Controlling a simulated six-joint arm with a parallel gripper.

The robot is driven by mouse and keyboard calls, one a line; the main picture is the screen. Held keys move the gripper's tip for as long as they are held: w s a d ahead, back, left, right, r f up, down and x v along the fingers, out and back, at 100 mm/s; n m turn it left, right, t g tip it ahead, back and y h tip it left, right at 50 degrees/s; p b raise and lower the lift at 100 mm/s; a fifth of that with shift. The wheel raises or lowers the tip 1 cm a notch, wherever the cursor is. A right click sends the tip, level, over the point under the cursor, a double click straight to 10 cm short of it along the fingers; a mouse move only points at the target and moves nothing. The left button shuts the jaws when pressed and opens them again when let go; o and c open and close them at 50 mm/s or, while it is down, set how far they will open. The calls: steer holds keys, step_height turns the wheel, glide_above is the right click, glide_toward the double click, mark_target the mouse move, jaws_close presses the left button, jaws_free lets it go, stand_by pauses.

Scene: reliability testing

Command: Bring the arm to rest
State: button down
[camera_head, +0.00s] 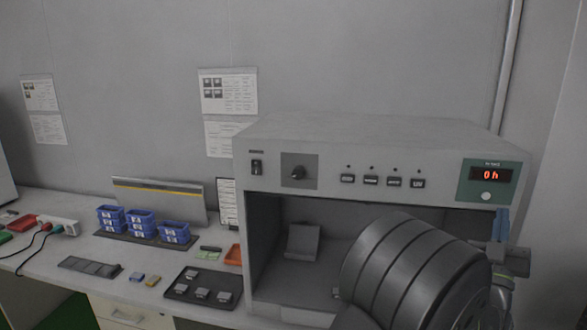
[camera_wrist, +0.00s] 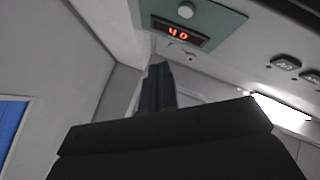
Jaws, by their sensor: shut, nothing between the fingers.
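My arm fills the lower right of the head view, with a large grey ribbed link in front of the test chamber's opening. My gripper (camera_head: 502,223) shows at the right of that view, its dark blue fingers pointing up beside the chamber's right front edge, below the display. In the wrist view, my gripper (camera_wrist: 157,88) has its fingers together and nothing between them. A dark part of my gripper covers the bottom of that view. Any contact with the chamber cannot be told.
Left on the bench are blue bins (camera_head: 141,224), a dark tray (camera_head: 183,288) with small parts, an orange tray (camera_head: 234,255) and a power strip (camera_head: 60,226). Open air lies above the bench.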

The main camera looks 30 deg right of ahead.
steer(key=s+a+r+n+t+y, duration=0.1)
steer(key=s+a+y, duration=0.3)
steer(key=a+y, duration=0.3)
steer(key=shift+a+r+y, duration=0.3)
steer(key=shift+r+y, duration=0.05)
steer(key=shift+y, duration=1.75)
steer(key=shift+s, duration=0.1)
